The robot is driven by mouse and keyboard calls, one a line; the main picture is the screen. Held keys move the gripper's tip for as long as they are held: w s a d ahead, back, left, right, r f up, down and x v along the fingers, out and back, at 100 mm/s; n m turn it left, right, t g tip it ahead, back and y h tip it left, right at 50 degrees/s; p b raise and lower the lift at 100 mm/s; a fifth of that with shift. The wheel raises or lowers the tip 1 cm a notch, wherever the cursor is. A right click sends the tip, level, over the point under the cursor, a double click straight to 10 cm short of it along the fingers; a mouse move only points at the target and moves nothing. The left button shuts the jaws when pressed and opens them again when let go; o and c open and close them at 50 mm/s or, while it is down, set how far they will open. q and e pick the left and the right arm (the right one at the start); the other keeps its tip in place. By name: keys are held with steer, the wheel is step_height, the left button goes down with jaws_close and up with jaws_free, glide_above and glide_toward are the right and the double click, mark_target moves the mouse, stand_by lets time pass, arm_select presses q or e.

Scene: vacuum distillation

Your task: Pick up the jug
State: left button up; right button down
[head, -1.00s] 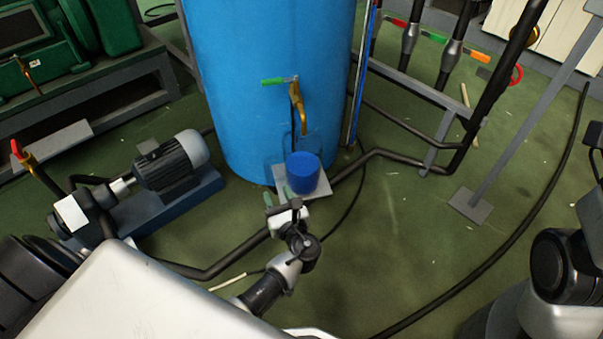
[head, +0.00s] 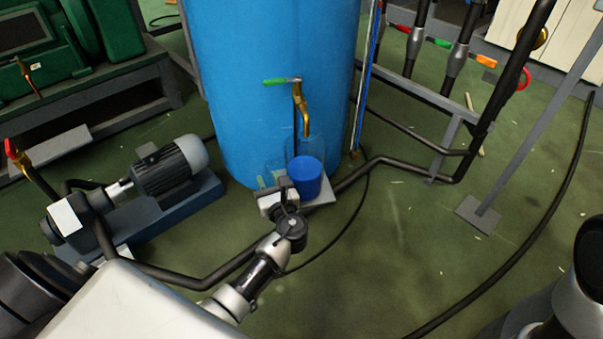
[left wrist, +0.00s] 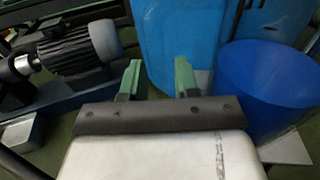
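The jug (head: 306,180) is clear-walled with blue contents in its lower part. It stands upright on a small grey plate (head: 323,196) beneath the brass tap (head: 301,105) of the blue tank. A faint clear shape, seemingly its handle, shows on its left side. My left gripper (head: 271,180) is at that left side, with its fingers toward the tank. In the left wrist view its green fingers (left wrist: 158,68) are apart, and the jug's blue part (left wrist: 268,88) is just to their right. I cannot tell whether the clear handle lies between them. My right gripper is out of view.
The large blue tank (head: 265,80) stands right behind the jug. A motor pump (head: 170,168) on a blue base is to the left. Dark pipe runs along the floor beside the plate. Green floor (head: 430,260) to the right is mostly clear.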

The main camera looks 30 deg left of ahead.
arm_select(q)
jaws_close()
stand_by(1.1)
steer(key=shift+r, duration=0.1)
